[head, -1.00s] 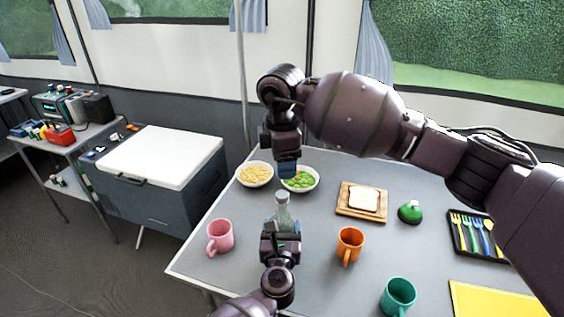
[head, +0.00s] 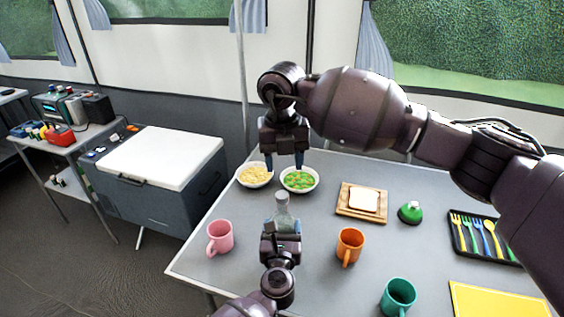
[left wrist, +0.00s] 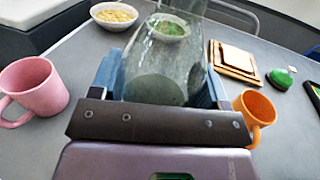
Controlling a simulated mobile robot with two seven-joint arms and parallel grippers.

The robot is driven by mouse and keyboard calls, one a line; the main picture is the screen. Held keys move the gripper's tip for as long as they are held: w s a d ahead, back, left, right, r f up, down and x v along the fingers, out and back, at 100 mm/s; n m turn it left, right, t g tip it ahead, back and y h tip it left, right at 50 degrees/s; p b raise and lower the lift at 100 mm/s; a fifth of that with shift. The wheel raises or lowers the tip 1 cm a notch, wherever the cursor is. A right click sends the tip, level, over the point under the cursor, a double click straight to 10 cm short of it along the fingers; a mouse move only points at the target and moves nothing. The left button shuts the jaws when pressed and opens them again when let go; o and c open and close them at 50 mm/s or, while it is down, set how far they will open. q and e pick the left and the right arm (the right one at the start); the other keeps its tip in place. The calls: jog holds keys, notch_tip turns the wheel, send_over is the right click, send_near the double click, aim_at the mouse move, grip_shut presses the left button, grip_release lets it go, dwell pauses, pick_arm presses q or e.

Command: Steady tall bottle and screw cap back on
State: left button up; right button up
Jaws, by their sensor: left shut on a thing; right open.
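A clear, greenish tall bottle (head: 283,213) stands upright near the front left of the grey table. My left gripper (head: 283,227) is shut around its lower body. The left wrist view shows the bottle (left wrist: 168,50) between the blue fingers (left wrist: 158,90). I cannot clearly make out a cap; the bottle's mouth is small in the head view and cut off in the left wrist view.
A pink mug (head: 220,237) stands left of the bottle, an orange mug (head: 350,246) right. Behind are a bowl of yellow food (head: 254,185) and a bowl of green food (head: 299,190). A bread board (head: 375,213), green object (head: 410,212) and teal mug (head: 398,296) stand further right.

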aim_at(282, 195)
jog(key=n, duration=0.4)
jog(key=shift+s+f+n, duration=0.1)
jog(key=shift+n, duration=0.2)
jog(key=n, duration=0.4)
jog(key=shift+s+a, duration=0.1)
jog(key=n, duration=0.9)
jog(key=shift+a, duration=0.1)
jog(key=shift+f, duration=0.15)
jog(key=shift+f, duration=3.95)
